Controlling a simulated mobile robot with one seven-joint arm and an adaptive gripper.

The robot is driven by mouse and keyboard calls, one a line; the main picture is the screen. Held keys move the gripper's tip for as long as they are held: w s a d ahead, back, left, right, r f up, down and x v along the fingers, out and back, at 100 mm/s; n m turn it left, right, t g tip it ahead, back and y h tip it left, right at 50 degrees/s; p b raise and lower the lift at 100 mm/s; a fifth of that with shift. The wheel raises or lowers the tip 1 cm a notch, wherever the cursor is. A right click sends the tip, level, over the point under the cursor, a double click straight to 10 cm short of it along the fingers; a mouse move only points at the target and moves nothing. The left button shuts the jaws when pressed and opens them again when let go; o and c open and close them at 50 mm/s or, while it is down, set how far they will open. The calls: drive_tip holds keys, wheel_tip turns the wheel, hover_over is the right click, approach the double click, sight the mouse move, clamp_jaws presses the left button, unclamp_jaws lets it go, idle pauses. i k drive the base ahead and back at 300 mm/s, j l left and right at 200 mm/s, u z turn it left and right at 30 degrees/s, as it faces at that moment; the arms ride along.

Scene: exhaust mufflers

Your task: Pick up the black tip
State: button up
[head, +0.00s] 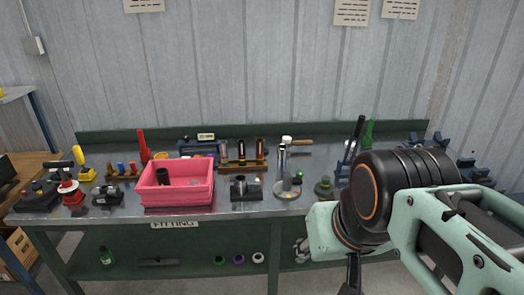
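A short black cylinder (162,176), which looks like the black tip, stands in the pink bin (150,198) at its left side. Its lower part is hidden by the bin's front wall. My arm fills the lower right of the head view. A dark part at its end, likely my gripper (354,275), is cut off by the bottom edge, well right of the bin. Its fingers cannot be made out.
The metal workbench (270,208) is crowded. A rack of tubes (243,164) stands behind the dark cylinder, and a round grey stand (288,188) is to its right. Red, yellow and black tools stand at the left.

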sight(162, 174)
drive_tip(key=i+j+u, duration=0.2)
drive_tip(key=i+j, duration=0.25)
drive_tip(key=i+j+u, duration=0.15)
drive_tip(key=i+j, duration=0.2)
drive_tip(key=i, duration=0.25)
drive_tip(key=i+j, duration=0.15)
drive_tip(key=i, duration=0.2)
drive_tip(key=i+j+u, duration=0.25)
drive_tip(key=i, duration=0.15)
